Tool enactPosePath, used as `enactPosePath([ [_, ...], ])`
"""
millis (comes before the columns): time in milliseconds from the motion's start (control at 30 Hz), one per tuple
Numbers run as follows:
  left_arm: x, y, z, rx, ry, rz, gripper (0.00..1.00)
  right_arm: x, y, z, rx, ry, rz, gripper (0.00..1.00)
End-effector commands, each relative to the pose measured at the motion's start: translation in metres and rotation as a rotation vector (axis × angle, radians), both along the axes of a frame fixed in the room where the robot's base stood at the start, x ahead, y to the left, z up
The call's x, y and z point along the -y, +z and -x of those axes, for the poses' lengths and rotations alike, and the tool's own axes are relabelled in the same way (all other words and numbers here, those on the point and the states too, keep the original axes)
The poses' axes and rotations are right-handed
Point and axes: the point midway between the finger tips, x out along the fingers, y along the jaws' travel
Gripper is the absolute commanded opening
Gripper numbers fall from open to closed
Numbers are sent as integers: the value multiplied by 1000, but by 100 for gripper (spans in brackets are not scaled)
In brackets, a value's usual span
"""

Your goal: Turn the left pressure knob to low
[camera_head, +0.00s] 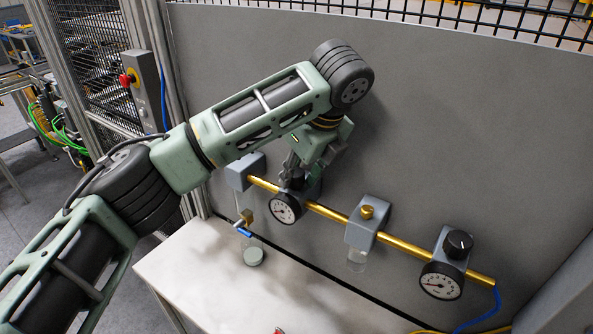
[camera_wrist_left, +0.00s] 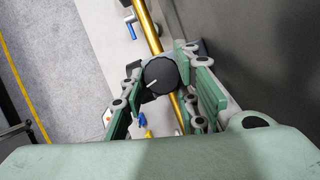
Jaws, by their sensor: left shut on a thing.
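The left pressure knob is a round black knob with a white pointer line, seen in the left wrist view (camera_wrist_left: 160,76). Its line points toward the lower left there. My left gripper (camera_head: 291,172) reaches down from above onto this knob, and its fingers sit on both sides of it, shut on it. In the head view the gripper mostly hides the knob. The left gauge (camera_head: 285,208), a white dial with a black rim, sits just below; its needle is too small to read. My right gripper is not in view.
A brass pipe (camera_head: 327,211) runs along the grey wall panel (camera_head: 440,120). A second black knob (camera_head: 458,244) and gauge (camera_head: 441,281) are at right. A white table (camera_head: 200,262) lies below, mostly clear.

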Motion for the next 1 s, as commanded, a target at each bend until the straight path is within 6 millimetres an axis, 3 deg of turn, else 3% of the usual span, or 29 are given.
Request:
enactPosePath([
  [500, 3, -4, 1, -13, 400, -8, 2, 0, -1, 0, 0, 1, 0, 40],
  [1000, 4, -6, 1, -16, 510, -8, 2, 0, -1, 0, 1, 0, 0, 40],
])
